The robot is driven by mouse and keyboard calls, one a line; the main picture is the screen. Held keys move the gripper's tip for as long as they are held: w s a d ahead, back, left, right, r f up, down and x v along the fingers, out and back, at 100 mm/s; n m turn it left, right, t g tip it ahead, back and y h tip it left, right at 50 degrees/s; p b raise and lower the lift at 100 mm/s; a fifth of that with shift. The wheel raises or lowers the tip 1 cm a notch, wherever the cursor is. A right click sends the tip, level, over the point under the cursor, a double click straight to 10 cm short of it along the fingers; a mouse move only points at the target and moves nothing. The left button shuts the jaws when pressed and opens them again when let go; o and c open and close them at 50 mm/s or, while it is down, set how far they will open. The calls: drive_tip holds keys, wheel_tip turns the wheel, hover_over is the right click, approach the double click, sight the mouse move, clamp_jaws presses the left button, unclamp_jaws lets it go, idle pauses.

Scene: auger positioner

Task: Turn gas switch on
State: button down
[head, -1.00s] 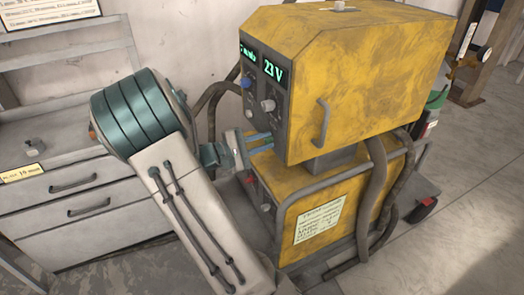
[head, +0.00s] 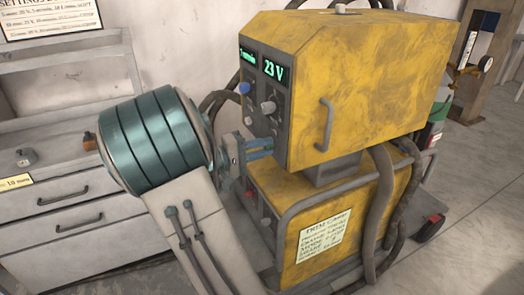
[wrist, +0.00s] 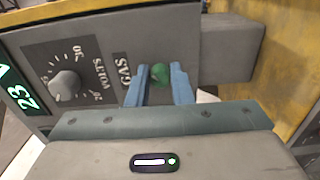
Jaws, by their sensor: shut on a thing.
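The gas switch is a small green knob (wrist: 160,75) next to the label GAS (wrist: 123,70) on the dark panel of the yellow machine (head: 370,80). In the wrist view the blue fingers of my gripper (wrist: 160,88) stand on either side of the knob and are shut on it. In the head view my gripper (head: 258,148) reaches the lower part of the front panel from the left, and the green knob is hidden there. The wrist view does not make clear whether the switch is on or off.
The grey volts knob (wrist: 66,84) sits beside the gas switch, under the lit 23 V display (head: 273,70). A lower yellow unit (head: 335,205) with a rail stands below. Grey drawers (head: 65,205) are at left.

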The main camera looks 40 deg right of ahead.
idle(0.3)
drive_tip(key=c, duration=1.3)
unclamp_jaws()
drive_tip(key=shift+a, duration=0.1)
drive_tip(key=v, duration=1.3)
drive_tip(key=shift+a+p, duration=0.3)
drive_tip(key=shift+a, duration=0.05)
